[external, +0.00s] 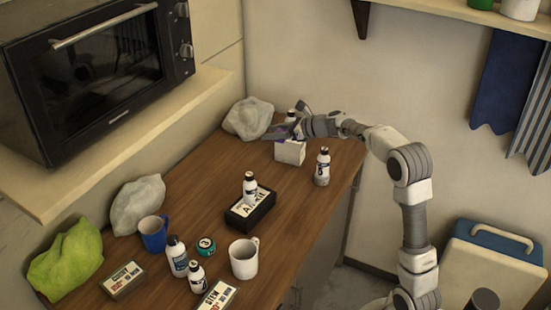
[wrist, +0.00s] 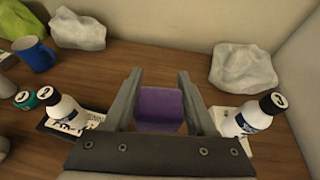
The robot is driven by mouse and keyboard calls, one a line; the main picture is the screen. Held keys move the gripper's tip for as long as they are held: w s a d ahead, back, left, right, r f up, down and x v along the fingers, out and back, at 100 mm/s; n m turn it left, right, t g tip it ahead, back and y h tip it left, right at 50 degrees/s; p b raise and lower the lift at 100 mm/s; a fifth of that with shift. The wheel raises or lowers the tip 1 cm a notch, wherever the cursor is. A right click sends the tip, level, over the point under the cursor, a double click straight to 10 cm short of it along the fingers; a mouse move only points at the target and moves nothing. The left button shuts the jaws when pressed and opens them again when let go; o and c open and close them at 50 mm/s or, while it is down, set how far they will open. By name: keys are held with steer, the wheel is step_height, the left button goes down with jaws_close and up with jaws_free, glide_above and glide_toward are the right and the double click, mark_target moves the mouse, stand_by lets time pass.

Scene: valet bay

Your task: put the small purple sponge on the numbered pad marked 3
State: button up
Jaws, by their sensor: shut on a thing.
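The small purple sponge (wrist: 158,110) sits between the two fingers of my gripper (wrist: 157,88) in the wrist view, and the gripper is shut on it. In the external view my gripper (external: 274,133) is over the far part of the wooden counter, just above and beside a white block (external: 290,152). Only a trace of purple shows there. I cannot make out a pad marked 3 in either view. A black block with a white lettered top (external: 262,203) bears a white bottle (external: 250,188); both also show left of my gripper in the wrist view.
A bottle (external: 322,168) stands near the counter's right edge. Another bottle (wrist: 250,118) is close right of my fingers. A grey crumpled cloth (external: 248,118) lies near the wall. Mugs, including a blue one (external: 154,233), and several bottles crowd the near end. The middle left counter is clear.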

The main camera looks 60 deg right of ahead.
steer(key=w+a+n+g+y+p, duration=0.1)
steer(key=w+a+n+y+p, duration=0.2)
steer(key=a, duration=1)
steer(key=n+g+y+b, duration=0.3)
steer(key=n+y, duration=0.2)
glide_above(199, 243)
step_height(199, 243, down, 12)
steer(key=shift+f, duration=0.1)
steer(key=shift+w+a+f+b, duration=0.1)
steer(key=shift+f+b, duration=0.2)
steer(key=shift+f, duration=0.7)
steer(key=shift+w+a+f+b, duration=0.1)
steer(key=shift+f+b, duration=0.15)
steer(key=shift+f, duration=0.75)
